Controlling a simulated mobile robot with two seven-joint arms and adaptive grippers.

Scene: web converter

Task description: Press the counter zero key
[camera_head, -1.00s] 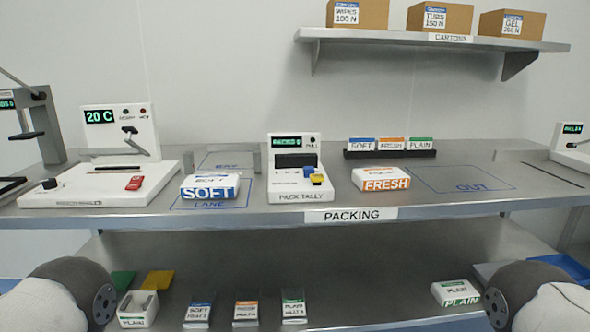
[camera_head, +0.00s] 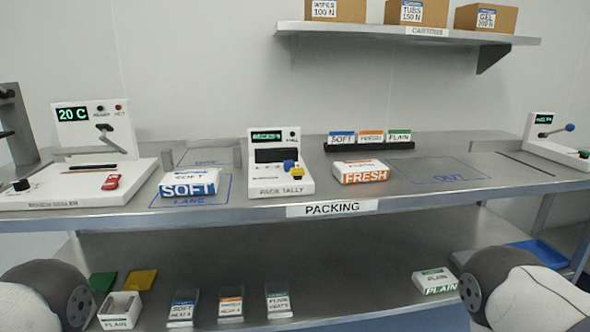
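The white pack tally counter (camera_head: 280,184) stands on the packing bench, near the middle of the view. It has a green-lit display (camera_head: 267,136) at the top and a dark window below it. A blue key (camera_head: 290,165) and a yellow key (camera_head: 297,174) sit at its lower right. Their labels are too small to read, so I cannot tell which is the zero key. Only rounded parts of my two arms show at the lower left and lower right corners. Neither gripper is in view.
A SOFT pack (camera_head: 189,184) lies left of the counter, a FRESH pack (camera_head: 361,172) right of it. A sealer reading 20 C (camera_head: 88,130) stands at left. A rack (camera_head: 370,146) holds small packs behind. The OUT area (camera_head: 440,171) is clear. A carton shelf (camera_head: 410,36) hangs above.

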